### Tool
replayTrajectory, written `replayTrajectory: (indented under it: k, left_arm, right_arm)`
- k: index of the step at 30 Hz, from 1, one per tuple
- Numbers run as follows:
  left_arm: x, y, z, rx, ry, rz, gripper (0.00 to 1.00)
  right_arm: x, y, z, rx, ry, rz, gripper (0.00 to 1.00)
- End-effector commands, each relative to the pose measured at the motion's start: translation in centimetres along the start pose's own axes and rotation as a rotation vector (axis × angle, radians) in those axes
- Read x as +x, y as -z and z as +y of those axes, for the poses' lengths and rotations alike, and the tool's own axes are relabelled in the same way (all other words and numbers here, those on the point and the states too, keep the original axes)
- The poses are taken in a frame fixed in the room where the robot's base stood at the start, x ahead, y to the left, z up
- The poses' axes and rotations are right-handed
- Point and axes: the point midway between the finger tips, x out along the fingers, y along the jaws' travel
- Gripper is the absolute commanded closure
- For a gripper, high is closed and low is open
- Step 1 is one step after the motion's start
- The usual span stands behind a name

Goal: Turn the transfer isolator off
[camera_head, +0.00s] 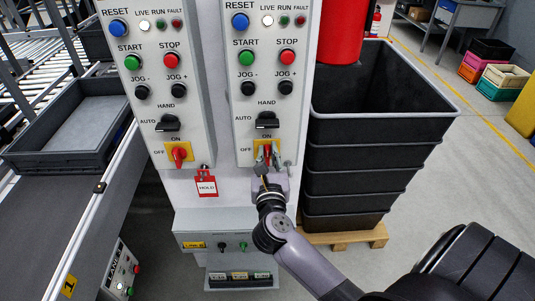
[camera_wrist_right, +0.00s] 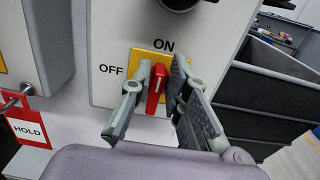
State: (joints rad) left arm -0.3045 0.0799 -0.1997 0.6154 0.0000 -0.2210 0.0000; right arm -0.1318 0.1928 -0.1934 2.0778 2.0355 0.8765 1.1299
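Two grey control panels stand side by side in the head view, each with a red rotary handle on a yellow ON/OFF plate. The right panel's red handle (camera_head: 267,153) points up, roughly at ON; the right wrist view shows it (camera_wrist_right: 156,88) too. My right gripper (camera_head: 267,158) is at this handle, one finger on each side. In the wrist view my right gripper (camera_wrist_right: 160,72) looks open, with a narrow gap beside the handle. The left panel's red handle (camera_head: 179,154) is also upright. No panel name is readable. My left gripper is not in view.
A red HOLD tag (camera_head: 206,187) hangs below the left panel; it also shows in the wrist view (camera_wrist_right: 29,129). Stacked black crates (camera_head: 365,181) stand close on the right. A conveyor with a grey tray (camera_head: 66,165) is on the left. A small lower box (camera_head: 228,243) sits beneath the panels.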

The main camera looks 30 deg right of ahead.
Motion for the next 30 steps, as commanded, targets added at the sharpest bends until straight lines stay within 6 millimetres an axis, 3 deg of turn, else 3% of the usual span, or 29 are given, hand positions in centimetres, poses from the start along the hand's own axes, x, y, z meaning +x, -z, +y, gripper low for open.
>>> replayTrajectory:
  k: [6,20,30]
  left_arm:
    - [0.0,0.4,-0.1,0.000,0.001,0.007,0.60]
    - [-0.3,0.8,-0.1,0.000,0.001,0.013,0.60]
    - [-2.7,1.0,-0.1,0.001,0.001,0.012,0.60]
  right_arm:
    - [0.0,0.0,0.0,0.000,0.000,0.000,1.00]
    - [0.0,-0.1,0.1,-0.013,0.000,0.000,1.00]
    - [0.0,-0.4,0.5,-0.177,0.000,0.003,1.00]
